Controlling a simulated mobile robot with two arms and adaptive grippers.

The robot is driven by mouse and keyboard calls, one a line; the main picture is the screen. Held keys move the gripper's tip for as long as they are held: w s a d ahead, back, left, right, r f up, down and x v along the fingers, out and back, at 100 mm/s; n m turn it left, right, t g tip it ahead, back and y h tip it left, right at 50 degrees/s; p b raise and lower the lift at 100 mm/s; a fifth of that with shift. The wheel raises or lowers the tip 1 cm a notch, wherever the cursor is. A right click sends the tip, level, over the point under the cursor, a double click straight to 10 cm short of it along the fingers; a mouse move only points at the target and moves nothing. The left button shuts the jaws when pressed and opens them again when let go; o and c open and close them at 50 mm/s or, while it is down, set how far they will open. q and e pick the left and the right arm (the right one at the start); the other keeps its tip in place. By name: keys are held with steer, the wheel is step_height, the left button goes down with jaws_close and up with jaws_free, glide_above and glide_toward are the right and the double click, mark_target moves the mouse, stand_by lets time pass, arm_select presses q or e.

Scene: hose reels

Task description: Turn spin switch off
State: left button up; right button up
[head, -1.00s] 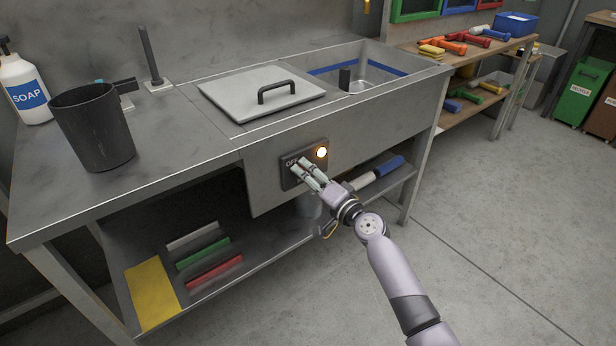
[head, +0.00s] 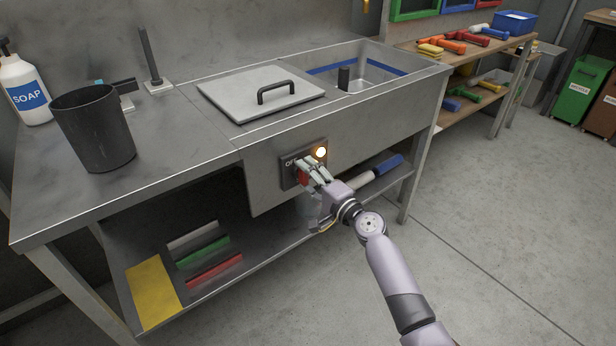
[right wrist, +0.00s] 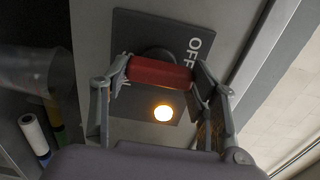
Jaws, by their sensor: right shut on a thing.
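The spin switch is a red handle (right wrist: 160,73) on a dark panel (right wrist: 190,32) on the sink bench's front. Part of the red handle also shows in the head view (head: 303,178). The panel has an "OFF" label and a lit warm lamp (head: 320,152); the lamp also shows in the right wrist view (right wrist: 163,113). My right gripper (head: 310,173) is at the panel, its fingers shut on the two ends of the red handle. Another label is mostly hidden behind a finger. My left gripper is not in view.
The metal bench (head: 190,140) carries a black bucket (head: 95,135), a soap bottle (head: 28,95) and a lidded basin (head: 265,95). A lower shelf below my gripper holds coloured bars and a blue-ended roll (head: 388,167).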

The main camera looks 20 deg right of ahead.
steer(key=o, duration=1.2)
steer(key=shift+c, duration=0.2)
steer(key=shift+s+d, duration=0.1)
steer(key=shift+s, duration=0.1)
steer(key=v, duration=1.1)
steer(key=shift+s, duration=0.35)
